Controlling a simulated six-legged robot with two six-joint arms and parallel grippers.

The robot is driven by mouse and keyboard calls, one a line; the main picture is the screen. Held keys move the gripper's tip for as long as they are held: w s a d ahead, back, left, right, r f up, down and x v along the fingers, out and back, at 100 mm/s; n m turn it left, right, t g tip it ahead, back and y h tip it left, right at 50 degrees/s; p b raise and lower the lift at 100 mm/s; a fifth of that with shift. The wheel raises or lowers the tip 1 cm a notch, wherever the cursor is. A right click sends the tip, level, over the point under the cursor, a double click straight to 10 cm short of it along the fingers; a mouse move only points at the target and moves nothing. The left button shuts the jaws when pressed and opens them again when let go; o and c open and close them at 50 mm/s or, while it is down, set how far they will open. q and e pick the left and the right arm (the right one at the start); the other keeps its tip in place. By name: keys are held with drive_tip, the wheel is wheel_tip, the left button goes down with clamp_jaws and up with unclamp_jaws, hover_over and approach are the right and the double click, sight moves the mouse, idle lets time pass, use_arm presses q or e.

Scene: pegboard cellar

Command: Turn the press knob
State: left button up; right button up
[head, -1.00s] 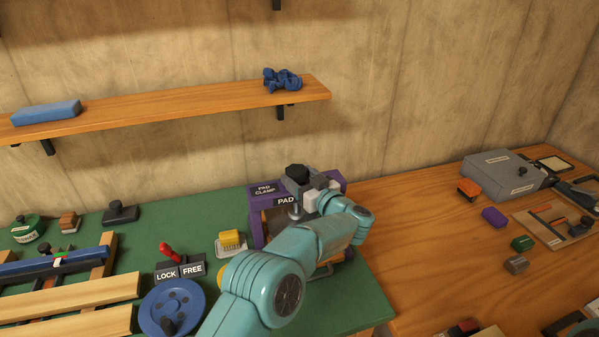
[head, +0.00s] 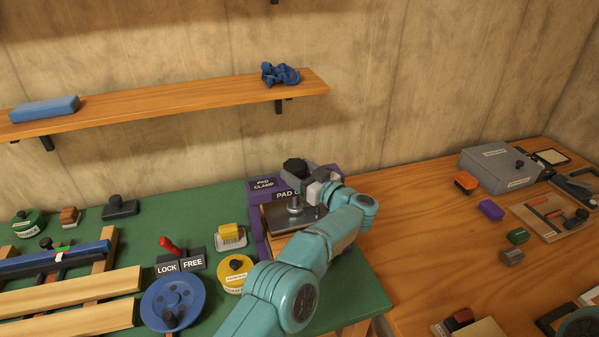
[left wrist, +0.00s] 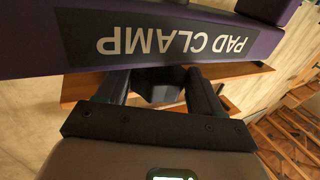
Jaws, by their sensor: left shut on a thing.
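The purple pad clamp press (head: 265,184) stands at the back right of the green bench, and its label shows upside down in the left wrist view (left wrist: 150,43). Its black faceted knob (head: 294,165) sits on top, above a metal screw (head: 295,204) and a dark plate (head: 279,219). My left gripper (head: 306,174) is at the knob, shut on it. In the left wrist view the knob (left wrist: 157,90) shows dark between the two fingers (left wrist: 157,80). My left arm hides the press's front right part. My right gripper is out of view.
Left of the press are a yellow block on a tray (head: 230,236), a yellow round tin (head: 234,275), a red lock lever (head: 169,246) and a blue handwheel (head: 172,304). A wooden table (head: 420,250) with a grey box (head: 499,167) lies right. A shelf (head: 200,104) hangs behind.

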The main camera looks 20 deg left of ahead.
use_arm(q)
drive_tip(key=o, duration=1)
drive_tip(key=shift+a+r, duration=0.15)
drive_tip(key=shift+r, duration=0.2)
drive_tip(key=shift+f, duration=0.15)
drive_tip(key=shift+d+f, duration=0.1)
drive_tip(key=shift+d, duration=0.15)
drive_tip(key=b+v, duration=0.2)
drive_tip(key=v, duration=0.9)
drive_tip(key=shift+s+d, duration=0.2)
drive_tip(key=shift+s, duration=0.1)
